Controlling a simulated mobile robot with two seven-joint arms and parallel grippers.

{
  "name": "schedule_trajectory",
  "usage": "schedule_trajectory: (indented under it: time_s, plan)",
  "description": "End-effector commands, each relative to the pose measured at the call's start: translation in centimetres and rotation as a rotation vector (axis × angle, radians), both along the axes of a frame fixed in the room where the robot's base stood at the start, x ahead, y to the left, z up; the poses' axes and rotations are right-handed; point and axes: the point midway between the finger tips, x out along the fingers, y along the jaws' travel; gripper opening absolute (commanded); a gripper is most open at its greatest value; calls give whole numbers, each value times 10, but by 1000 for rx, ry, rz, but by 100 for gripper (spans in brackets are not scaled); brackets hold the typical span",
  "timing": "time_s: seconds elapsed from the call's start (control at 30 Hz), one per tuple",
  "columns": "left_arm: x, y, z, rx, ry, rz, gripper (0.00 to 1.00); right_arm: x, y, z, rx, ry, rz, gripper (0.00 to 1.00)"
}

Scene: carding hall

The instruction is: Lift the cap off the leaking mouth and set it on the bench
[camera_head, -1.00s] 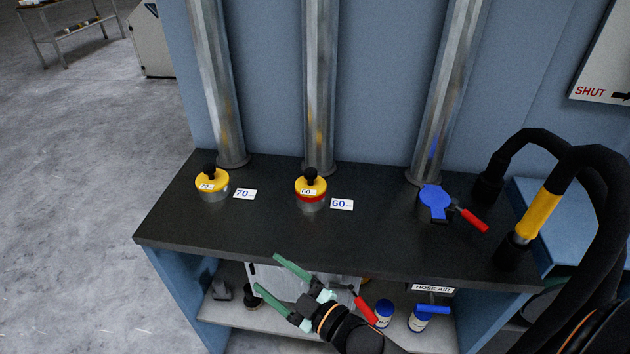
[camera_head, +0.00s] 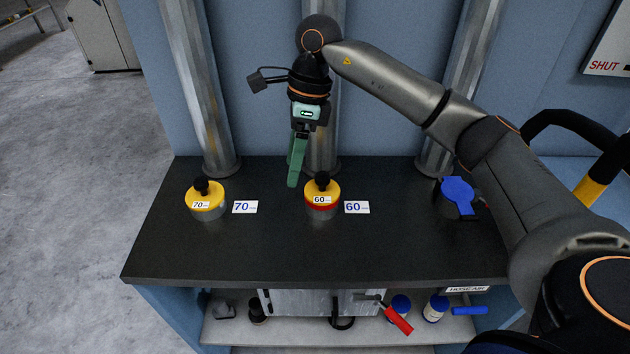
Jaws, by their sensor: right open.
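A yellow cap with a black knob, marked 60 (camera_head: 323,190), sits on a short mouth on the dark bench (camera_head: 265,252); a red band shows below its yellow top. A similar yellow cap marked 70 (camera_head: 205,200) sits on a grey mouth at left, with no red band showing. I cannot see which mouth leaks. My right gripper (camera_head: 292,184) is open and empty, pointing down. In the picture its fingertips are just left of and slightly above the 60 cap, apart from it. Its fingers are seen nearly edge-on. My left gripper is out of view.
Steel pipes (camera_head: 205,90) rise behind the bench. A blue fitting (camera_head: 458,195) stands at right, partly behind my right arm. Label cards 70 (camera_head: 245,207) and 60 (camera_head: 357,207) lie beside the caps. The bench front is clear. A lower shelf (camera_head: 260,335) holds jars and tools.

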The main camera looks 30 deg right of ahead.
Motion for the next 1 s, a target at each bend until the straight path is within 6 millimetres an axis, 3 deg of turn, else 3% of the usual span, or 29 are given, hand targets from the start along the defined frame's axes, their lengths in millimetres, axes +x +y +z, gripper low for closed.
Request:
schedule_trajectory:
  time_s: [0.03, 0.1, 0.27, 0.6, 1.0]
  plan:
    - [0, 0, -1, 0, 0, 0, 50, 4, -24, 13, -82, -20, -16, 73]
    - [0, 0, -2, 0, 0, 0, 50, 5, -48, 26, -169, -29, -38, 73]
    - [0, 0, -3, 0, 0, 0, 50, 4, -75, 39, -265, -31, -65, 73]
    - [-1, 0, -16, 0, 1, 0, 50, 3, -76, -11, -271, -28, -66, 73]
    - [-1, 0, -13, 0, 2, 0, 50, 1, -72, -42, -270, -30, -65, 73]
